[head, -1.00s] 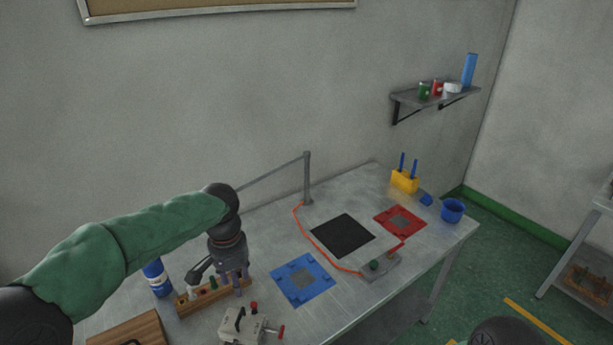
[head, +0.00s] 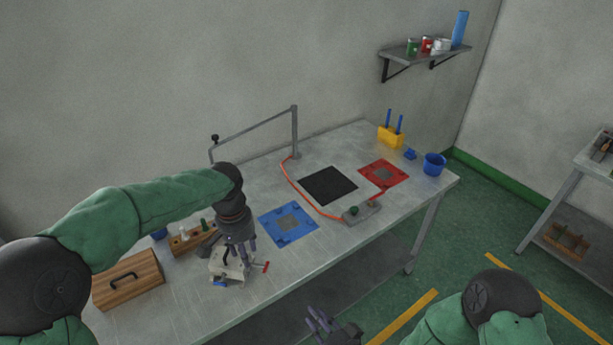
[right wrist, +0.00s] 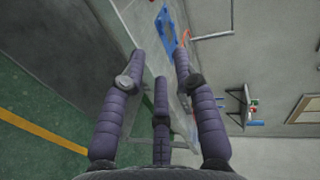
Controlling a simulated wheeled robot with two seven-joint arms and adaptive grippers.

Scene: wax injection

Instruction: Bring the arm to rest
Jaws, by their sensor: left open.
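My left gripper (head: 240,254) points down over the workbench (head: 330,255), with its fingers open. It stands in front of a small grey-white device (head: 222,262) with a red-tipped handle and partly hides it; I cannot tell whether they touch. My right gripper (head: 322,325) is low in the head view, off the bench's front edge. In the right wrist view its fingers (right wrist: 160,90) are spread, with nothing held between them.
A wooden box (head: 128,280) and a wooden rack (head: 193,238) lie near my left arm. A blue mat (head: 288,225), black mat (head: 328,186), red mat (head: 384,173) and blue cup (head: 434,165) are farther right.

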